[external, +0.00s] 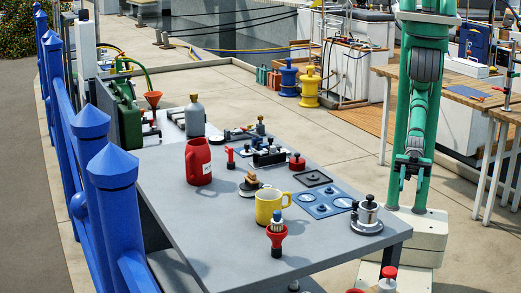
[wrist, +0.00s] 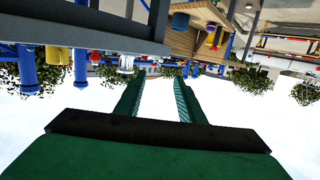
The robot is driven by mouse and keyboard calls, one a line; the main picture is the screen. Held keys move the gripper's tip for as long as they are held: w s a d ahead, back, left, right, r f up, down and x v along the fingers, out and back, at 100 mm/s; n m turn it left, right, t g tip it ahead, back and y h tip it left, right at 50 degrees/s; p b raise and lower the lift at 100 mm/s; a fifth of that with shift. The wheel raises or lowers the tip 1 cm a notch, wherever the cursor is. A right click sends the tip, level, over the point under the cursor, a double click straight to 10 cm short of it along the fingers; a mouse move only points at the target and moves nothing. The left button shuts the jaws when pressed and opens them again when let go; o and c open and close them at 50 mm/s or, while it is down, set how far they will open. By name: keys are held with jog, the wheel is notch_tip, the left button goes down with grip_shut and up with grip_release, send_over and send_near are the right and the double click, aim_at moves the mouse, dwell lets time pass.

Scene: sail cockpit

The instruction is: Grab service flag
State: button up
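I cannot pick out a service flag for certain in either view. A small upright red piece (external: 230,158) stands on the grey table (external: 175,215) right of the red jug, but it is too small to name. My gripper (wrist: 157,82) shows in the wrist view with its two green fingers apart and nothing between them. Pale sky fills the gap, and the scene appears upside down, with tables and posts along the top. In the external view my green arm rises from its white base at the right and leaves the top edge; my gripper is out of that picture.
The paved floor (external: 335,145) beyond is mostly clear.

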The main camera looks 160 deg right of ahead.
jog(key=w+d+r+t+h, duration=0.2)
jog(key=w+d+r, duration=0.2)
jog(key=w, duration=0.3)
jog(key=w+d+r+t+h, duration=0.1)
jog(key=w+d+r, duration=0.3)
jog(key=w, duration=0.4)
jog(key=w+d+r+m+g+h, duration=0.2)
jog(key=w+d+m+h, duration=0.25)
jog(key=d, duration=0.75)
jog(key=s+d+m+g+h, duration=0.35)
jog(key=d+g, duration=0.25)
jog(key=d, duration=0.8)
jog(key=s+d+f+m+g+h, duration=0.1)
jog(key=s+d+m+g+h, duration=0.1)
jog(key=s+d+m+g, duration=1.15)
jog(key=shift+s+d+f+n+t, duration=0.55)
jog(key=shift+s+d+f+n, duration=0.2)
jog(key=shift+d, duration=1.25)
jog(key=shift+s+d+f+n+t, duration=0.55)
jog(key=shift+s+d+f+n, duration=0.2)
jog(key=shift+d, duration=1.25)
jog(key=shift+s+d+f+n+t, duration=0.55)
jog(key=shift+s+d+f+n, duration=0.15)
jog(key=shift+d, duration=1.3)
grip_shut()
